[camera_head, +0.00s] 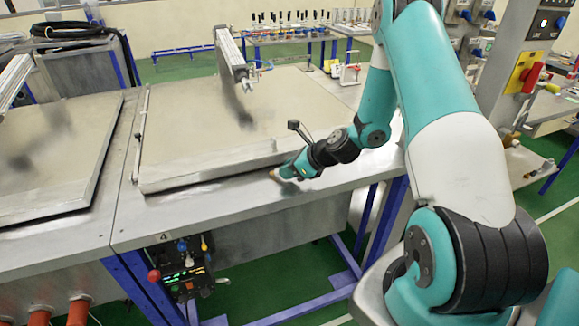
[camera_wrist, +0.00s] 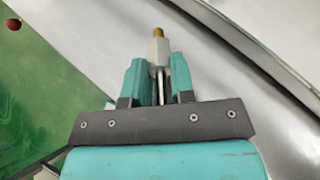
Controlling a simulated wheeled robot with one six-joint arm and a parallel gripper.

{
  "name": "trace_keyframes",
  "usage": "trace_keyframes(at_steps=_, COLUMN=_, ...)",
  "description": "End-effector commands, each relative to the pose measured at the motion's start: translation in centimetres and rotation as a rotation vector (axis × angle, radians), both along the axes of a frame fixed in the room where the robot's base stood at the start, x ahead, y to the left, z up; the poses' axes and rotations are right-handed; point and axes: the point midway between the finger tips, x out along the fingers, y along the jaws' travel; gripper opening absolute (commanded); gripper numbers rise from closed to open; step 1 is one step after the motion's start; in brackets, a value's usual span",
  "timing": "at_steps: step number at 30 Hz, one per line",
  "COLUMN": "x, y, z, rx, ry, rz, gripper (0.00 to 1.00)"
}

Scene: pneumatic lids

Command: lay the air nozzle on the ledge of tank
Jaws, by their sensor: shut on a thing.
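The air nozzle (camera_wrist: 158,50) shows in the wrist view as a pale body with a brass tip, held between the two teal fingers of my gripper (camera_wrist: 159,80). My gripper is shut on it. In the head view my gripper (camera_head: 288,172) is low over the front ledge of the tank (camera_head: 230,205), and the brass end of the nozzle (camera_head: 275,174) points left, near the lid's front edge. I cannot tell whether the nozzle touches the ledge. The large flat metal lid (camera_head: 200,130) covers the tank behind it.
A second lidded tank (camera_head: 50,150) stands at the left. A pneumatic cylinder (camera_head: 230,52) rises over the lid's far side. A control panel (camera_head: 180,262) sits below the ledge's front edge. The ledge left of my gripper is bare.

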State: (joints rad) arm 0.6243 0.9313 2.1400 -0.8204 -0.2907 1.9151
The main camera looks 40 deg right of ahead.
Motion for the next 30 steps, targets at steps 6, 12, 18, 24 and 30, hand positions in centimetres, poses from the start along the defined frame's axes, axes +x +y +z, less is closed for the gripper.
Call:
trace_keyframes(at_steps=6, x=0.00, y=0.00, z=-0.14, rx=0.000, ry=0.000, rz=0.000, gripper=0.00)
trace_keyframes(at_steps=12, x=0.00, y=0.01, z=-0.13, rx=0.000, ry=0.000, rz=0.000, gripper=0.00)
trace_keyframes(at_steps=18, x=0.00, y=0.01, z=-0.13, rx=0.000, ry=0.000, rz=0.000, gripper=0.51)
trace_keyframes(at_steps=24, x=-0.01, y=0.02, z=-0.14, rx=0.000, ry=0.000, rz=0.000, gripper=0.53)
trace_keyframes(at_steps=30, x=-0.47, y=-0.29, z=0.45, rx=0.000, ry=0.001, rz=-0.002, gripper=0.53)
